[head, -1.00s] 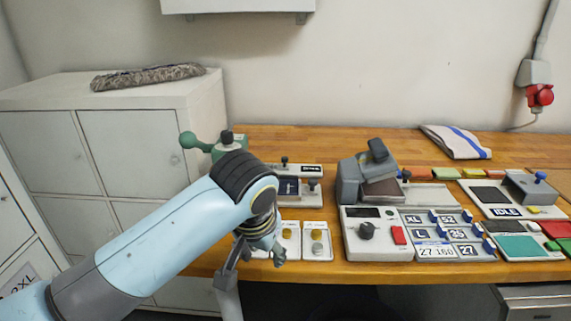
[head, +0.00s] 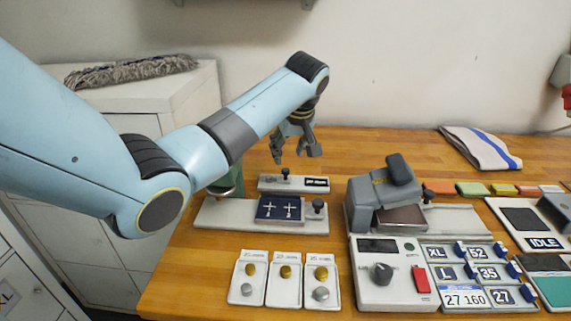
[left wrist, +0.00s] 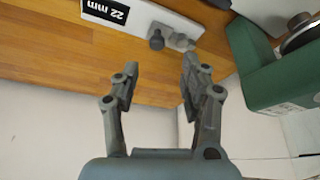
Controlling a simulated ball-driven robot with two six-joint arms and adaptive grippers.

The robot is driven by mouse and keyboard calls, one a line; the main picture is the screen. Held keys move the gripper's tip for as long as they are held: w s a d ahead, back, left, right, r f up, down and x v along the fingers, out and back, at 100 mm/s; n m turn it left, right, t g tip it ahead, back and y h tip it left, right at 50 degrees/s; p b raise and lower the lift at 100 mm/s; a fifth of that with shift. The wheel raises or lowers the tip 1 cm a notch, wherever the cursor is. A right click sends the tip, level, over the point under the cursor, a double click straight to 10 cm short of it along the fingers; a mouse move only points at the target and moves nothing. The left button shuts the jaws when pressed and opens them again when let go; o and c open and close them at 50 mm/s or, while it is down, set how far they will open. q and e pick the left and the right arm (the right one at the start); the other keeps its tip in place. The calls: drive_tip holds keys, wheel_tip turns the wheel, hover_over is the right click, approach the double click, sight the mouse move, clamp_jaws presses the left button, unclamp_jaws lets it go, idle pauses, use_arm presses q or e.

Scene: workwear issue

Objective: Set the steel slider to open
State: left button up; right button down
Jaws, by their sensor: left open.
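A narrow grey bar (head: 268,184) with a dark knob (head: 286,172) and a black label lies on the bench's left part. In the left wrist view the bar (left wrist: 140,20) has a label reading 22 mm and a dark knob (left wrist: 157,40) beside greyer round parts. A grey plate (head: 222,216) in front carries a dark blue pad and a dark knob (head: 318,204). I cannot tell which part is the steel slider. My left gripper (head: 296,150) is open and empty, above and apart from the bar; its spread fingers (left wrist: 160,75) show in the left wrist view. My right gripper is not in view.
A green device (head: 231,180) stands close left, partly behind my arm; it also shows in the left wrist view (left wrist: 265,75). Several small white trays with buttons (head: 285,285) lie in front. A grey press (head: 384,200) stands to the right. The bench behind the bar is clear.

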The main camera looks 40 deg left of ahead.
sight(286, 170)
use_arm(q)
drive_tip(key=x, duration=0.3)
drive_tip(key=shift+w+f, duration=0.2)
drive_tip(key=shift+f, duration=0.15)
drive_tip(key=x, duration=0.3)
drive_tip(key=shift+w+a+f, duration=0.15)
drive_tip(key=shift+a+f, duration=0.05)
drive_tip(key=shift+f, duration=0.15)
drive_tip(key=c, duration=0.9)
clamp_jaws()
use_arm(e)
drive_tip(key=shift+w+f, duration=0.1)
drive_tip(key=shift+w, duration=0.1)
